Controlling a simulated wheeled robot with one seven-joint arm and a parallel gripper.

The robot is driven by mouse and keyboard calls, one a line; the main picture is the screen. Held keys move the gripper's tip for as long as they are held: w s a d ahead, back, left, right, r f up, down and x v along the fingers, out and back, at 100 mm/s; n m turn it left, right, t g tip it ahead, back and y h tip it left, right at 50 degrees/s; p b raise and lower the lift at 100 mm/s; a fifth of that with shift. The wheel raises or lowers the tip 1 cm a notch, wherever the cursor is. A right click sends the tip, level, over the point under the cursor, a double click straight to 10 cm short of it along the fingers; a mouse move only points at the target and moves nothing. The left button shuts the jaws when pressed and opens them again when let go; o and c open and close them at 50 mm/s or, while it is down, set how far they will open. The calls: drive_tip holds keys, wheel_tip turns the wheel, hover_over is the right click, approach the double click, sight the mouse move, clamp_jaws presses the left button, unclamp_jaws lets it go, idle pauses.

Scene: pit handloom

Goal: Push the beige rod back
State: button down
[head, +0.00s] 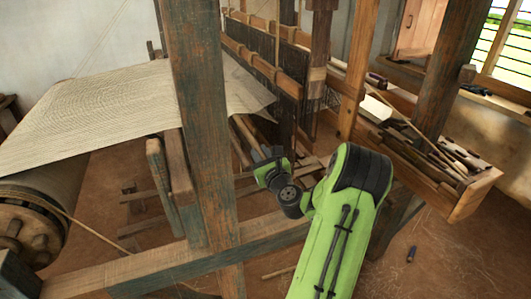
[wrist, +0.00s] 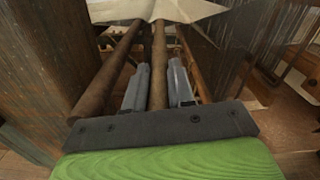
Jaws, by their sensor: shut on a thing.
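The beige rod (wrist: 158,60) runs lengthwise up the middle of the wrist view, from between my fingers to below the pale cloth (wrist: 155,10). My gripper (wrist: 158,82) has one grey finger on each side of it and is shut on it. In the head view my gripper (head: 268,158) is at the near end of the rod (head: 248,136), just right of the big front post. The rod's far end is hidden by the cloth. A second, darker brown rod (wrist: 108,72) runs beside it on the left, outside my fingers.
A thick worn post (head: 200,110) stands close left of my gripper, with a low beam (head: 150,268) below. Woven cloth (head: 95,110) stretches left to a roller (head: 45,210). Dark hanging threads and a wooden frame (head: 262,65) stand beyond. A wooden tray (head: 470,190) is at right.

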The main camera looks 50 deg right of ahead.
drive_tip(key=shift+w+a, duration=0.2)
drive_tip(key=shift+a, duration=0.15)
drive_tip(key=c, duration=1)
unclamp_jaws()
drive_tip(key=shift+w+a, duration=0.15)
drive_tip(key=shift+a, duration=0.05)
drive_tip(key=shift+o, duration=0.2)
drive_tip(key=shift+d, duration=0.1)
